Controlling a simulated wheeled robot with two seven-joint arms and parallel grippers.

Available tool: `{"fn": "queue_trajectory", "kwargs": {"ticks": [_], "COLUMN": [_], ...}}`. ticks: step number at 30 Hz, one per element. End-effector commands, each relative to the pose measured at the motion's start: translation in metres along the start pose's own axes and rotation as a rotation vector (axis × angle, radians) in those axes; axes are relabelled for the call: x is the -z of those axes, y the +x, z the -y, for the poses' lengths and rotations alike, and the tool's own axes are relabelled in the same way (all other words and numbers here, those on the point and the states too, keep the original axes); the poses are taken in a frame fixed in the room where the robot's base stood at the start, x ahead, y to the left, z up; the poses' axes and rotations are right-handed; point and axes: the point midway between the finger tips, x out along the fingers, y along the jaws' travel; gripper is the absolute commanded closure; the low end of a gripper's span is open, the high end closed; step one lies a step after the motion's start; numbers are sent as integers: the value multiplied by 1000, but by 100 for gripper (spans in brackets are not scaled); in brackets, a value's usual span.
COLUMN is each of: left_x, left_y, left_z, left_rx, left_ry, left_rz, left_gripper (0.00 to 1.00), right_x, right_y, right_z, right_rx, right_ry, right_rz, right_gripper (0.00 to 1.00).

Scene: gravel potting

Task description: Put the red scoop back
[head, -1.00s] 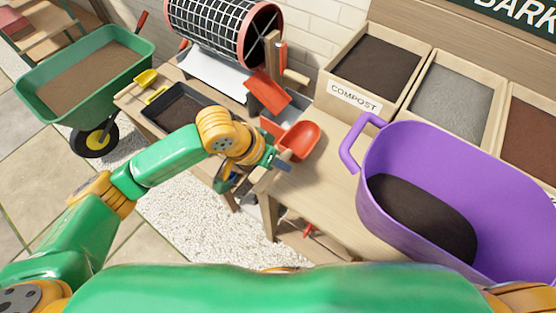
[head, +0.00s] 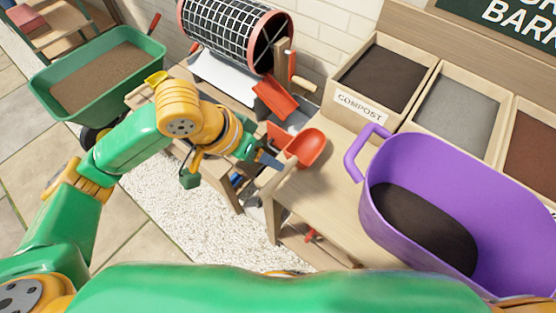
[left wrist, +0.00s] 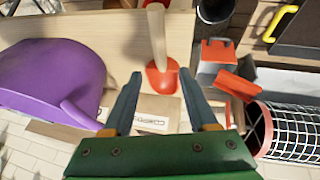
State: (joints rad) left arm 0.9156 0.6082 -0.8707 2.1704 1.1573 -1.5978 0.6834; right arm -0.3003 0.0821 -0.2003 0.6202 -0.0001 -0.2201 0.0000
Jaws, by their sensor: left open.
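The red scoop (head: 306,148) lies on the wooden bench near its left edge, with its pale wooden handle (head: 280,178) pointing to the near left. In the left wrist view the scoop's red bowl (left wrist: 163,82) and handle (left wrist: 156,30) show ahead of my gripper. My left gripper (head: 270,161) is beside the scoop, its fingers pointing toward it. In the left wrist view my left gripper (left wrist: 161,75) is open, and the bowl shows between its fingertips. I cannot tell how far above the scoop the fingers are. My right gripper is out of view.
A purple tub (head: 455,170) of dark soil stands right of the scoop. Compost and other bins (head: 375,75) line the back. A grey box with a red part (left wrist: 214,60), a red chute (head: 275,97) and a mesh drum (head: 230,32) are behind. Bare bench (head: 320,205) lies before the tub.

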Motion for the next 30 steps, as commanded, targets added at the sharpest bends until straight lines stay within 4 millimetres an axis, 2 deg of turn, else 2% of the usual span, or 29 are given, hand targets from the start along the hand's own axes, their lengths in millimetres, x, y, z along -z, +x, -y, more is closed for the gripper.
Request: {"fn": "queue_trajectory", "kwargs": {"ticks": [1,4,8,10,11,13,14,15,16,17,18,19,20,21,23,24,27,30], "left_x": [2,1,0,4,9,31,39,42,34,17,-16,-47,-81,-132,-210,-260,-359,-418], "left_y": [-11,-23,-27,-23,-17,9,28,60,87,114,147,169,189,212,238,249,259,257], "left_z": [0,0,0,1,3,20,35,64,90,114,140,154,164,171,166,156,117,83], "left_rx": [2,1,-1,-11,-25,-65,-72,-58,-24,22,92,145,196,258,327,355,373,357], "left_ry": [0,-2,-1,-19,-44,-158,-229,-331,-405,-461,-512,-537,-550,-554,-534,-508,-432,-373], "left_rz": [-2,-1,0,-10,-27,-104,-147,-203,-234,-249,-246,-228,-201,-149,-53,13,159,251], "left_gripper": [42,42,42,42,42,42,42,42,42,42,42,42,42,42,42,42,42,42], "right_x": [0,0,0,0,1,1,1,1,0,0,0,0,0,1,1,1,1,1], "right_y": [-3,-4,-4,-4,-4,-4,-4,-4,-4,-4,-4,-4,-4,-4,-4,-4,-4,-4], "right_z": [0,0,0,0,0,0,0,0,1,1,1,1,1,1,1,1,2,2], "right_rx": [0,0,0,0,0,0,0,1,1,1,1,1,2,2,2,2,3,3], "right_ry": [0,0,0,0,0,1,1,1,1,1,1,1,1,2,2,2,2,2], "right_rz": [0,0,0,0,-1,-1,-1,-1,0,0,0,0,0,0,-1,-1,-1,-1], "right_gripper": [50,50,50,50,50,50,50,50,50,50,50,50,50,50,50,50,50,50]}}
